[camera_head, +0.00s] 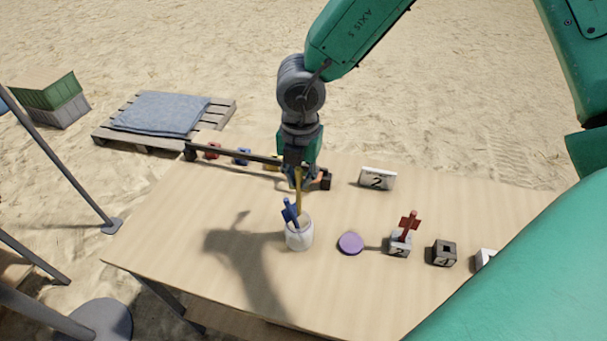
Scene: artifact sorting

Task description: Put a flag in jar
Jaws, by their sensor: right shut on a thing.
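A white jar (299,236) stands upright on the wooden table, with a blue flag (289,213) leaning in it. My right gripper (298,168) is above the jar, pointing down, and is shut on a yellow flag (298,194). The yellow flag hangs upright with its lower end at the jar's mouth; I cannot tell how far it is inside. A red flag (410,222) stands in a block marked 2 (399,245) to the right of the jar. My left gripper is not in view.
A purple disc (350,243) lies just right of the jar. A dark bar (225,152) with small red, blue and yellow items runs along the back. The table's left part is clear.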

